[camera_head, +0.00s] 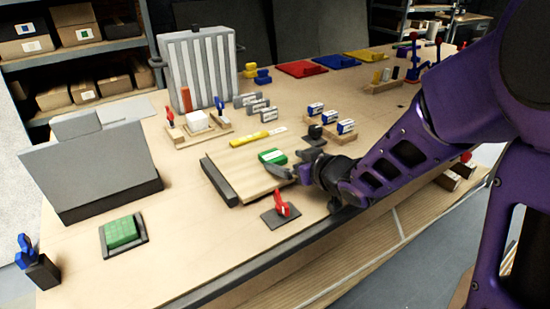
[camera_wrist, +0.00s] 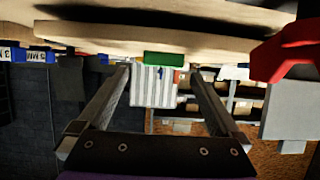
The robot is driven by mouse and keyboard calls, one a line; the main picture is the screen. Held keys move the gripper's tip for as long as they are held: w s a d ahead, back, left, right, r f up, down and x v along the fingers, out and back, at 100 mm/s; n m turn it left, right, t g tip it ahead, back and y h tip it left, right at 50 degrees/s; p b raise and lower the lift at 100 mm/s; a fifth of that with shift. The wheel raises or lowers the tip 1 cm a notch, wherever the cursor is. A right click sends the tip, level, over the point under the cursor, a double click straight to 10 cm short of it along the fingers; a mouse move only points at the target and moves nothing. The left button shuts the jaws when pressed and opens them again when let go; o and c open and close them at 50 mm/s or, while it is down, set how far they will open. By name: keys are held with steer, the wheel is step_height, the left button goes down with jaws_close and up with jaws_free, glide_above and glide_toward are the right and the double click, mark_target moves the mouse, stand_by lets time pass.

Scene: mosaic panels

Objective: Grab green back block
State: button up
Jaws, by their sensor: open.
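A green block (camera_head: 272,156) with a pale marking lies on the wooden board (camera_head: 238,171), near the board's right end. My gripper (camera_head: 284,166) is low over that end of the board, close to the block on its near right side. In the wrist view, which looks upside down, the green block (camera_wrist: 165,60) shows between and just beyond the tips of my open fingers (camera_wrist: 160,71). Nothing is held. Whether a finger touches the block cannot be told. Another green piece (camera_head: 122,232) sits in a dark tray at the front left.
A red clip (camera_head: 281,204) on a dark plate stands just in front of the board; red (camera_wrist: 290,58) also looms at the wrist view's right.

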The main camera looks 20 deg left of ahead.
mark_target(276, 158)
steer(key=x, duration=0.4)
steer(key=shift+s+a, duration=0.15)
steer(key=c, duration=1.4)
